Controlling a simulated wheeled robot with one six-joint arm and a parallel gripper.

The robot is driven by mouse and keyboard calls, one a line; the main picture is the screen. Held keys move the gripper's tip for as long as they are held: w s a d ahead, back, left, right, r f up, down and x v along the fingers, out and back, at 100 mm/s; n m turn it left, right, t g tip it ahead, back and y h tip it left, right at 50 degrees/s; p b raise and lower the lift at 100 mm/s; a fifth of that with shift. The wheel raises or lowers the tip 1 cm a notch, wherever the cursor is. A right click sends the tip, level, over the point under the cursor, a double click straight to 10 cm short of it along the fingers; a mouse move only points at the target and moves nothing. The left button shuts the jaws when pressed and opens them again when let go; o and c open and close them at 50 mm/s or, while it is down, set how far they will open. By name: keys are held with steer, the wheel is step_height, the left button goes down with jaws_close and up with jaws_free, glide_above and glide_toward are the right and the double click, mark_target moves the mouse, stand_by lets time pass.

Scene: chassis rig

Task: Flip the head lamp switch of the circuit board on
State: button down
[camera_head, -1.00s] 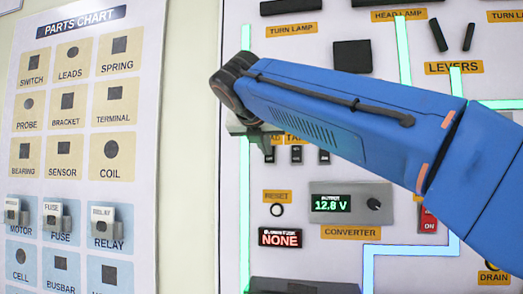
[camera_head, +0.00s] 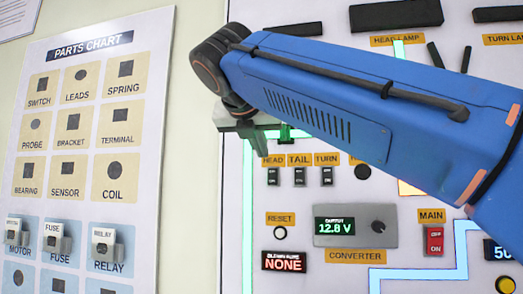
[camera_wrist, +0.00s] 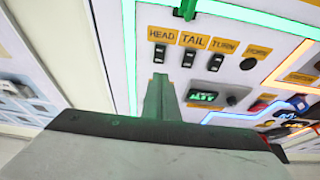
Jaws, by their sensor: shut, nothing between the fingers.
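The circuit board (camera_head: 240,250) is a white upright panel with glowing green and blue traces. Its HEAD switch (camera_head: 273,176) is a small black rocker under an orange HEAD label, left of the TAIL and TURN switches. In the wrist view the HEAD switch (camera_wrist: 160,54) shows just above my fingertips. My gripper (camera_head: 262,148) is shut and empty, held just above the HEAD label in the head view. In the wrist view my gripper (camera_wrist: 160,82) points up toward the switch row. I cannot tell whether its tips touch the panel. The HEAD LAMP block (camera_head: 396,14) is dark.
The TAIL switch (camera_head: 299,176) and TURN switch (camera_head: 326,176) sit close to the right. Below are the RESET button (camera_head: 281,233), converter box (camera_head: 355,227) and red MAIN switch (camera_head: 434,240). A parts chart (camera_head: 85,130) with small mounted parts hangs left.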

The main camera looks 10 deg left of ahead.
steer(key=shift+s+a+f+g, duration=0.1)
steer(key=shift+s+f+g, duration=0.15)
steer(key=shift+f, duration=0.5)
steer(key=shift+w, duration=0.1)
glide_toward(273, 178)
steer(key=w+f, duration=0.4)
steer(key=shift+w+f, duration=0.1)
steer(key=shift+w, duration=0.55)
steer(key=shift+w, duration=0.15)
steer(key=shift+r, duration=0.75)
